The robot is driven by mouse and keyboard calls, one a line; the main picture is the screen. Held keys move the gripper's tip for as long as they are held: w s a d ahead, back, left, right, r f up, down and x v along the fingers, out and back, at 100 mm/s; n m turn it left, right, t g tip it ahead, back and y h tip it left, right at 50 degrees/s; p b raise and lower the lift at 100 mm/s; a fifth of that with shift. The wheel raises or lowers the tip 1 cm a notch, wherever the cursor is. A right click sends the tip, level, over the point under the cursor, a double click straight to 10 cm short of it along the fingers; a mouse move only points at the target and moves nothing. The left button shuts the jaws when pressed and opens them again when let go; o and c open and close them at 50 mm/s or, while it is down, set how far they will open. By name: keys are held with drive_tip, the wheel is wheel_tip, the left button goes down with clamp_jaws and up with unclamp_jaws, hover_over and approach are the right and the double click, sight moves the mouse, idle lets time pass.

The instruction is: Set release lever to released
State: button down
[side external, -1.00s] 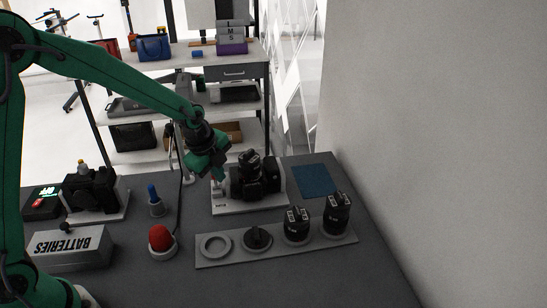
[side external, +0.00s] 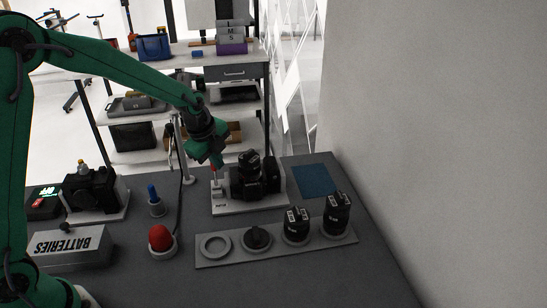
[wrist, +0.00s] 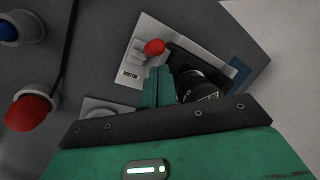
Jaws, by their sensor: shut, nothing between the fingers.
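The release lever, a red knob (wrist: 154,47) on a short pale post, stands at the left end of a white base plate (wrist: 151,30). In the side view the red knob (side external: 213,169) shows just under my gripper (side external: 217,164). A black camera (side external: 250,178) sits on the same plate, right of the lever. In the wrist view my gripper (wrist: 158,72) has its green fingers together and empty, with the knob just beyond their tips. I cannot tell whether they touch it.
A grey strip (side external: 205,263) with a ring, a cap and two black lenses lies in front. A red dome button (side external: 161,240), a blue-topped post (side external: 155,202) and a BATTERIES box (side external: 70,247) stand to the left. A blue mat (side external: 315,181) lies at the right.

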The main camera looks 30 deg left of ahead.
drive_tip(key=shift+r, duration=0.6)
drive_tip(key=shift+d, duration=0.1)
wheel_tip(320, 180, up, 9)
drive_tip(key=w+a, duration=0.2)
drive_tip(key=w, duration=0.1)
drive_tip(key=shift+a+f, duration=0.15)
drive_tip(key=shift+a, duration=0.1)
idle(0.6)
drive_tip(key=shift+s, duration=0.1)
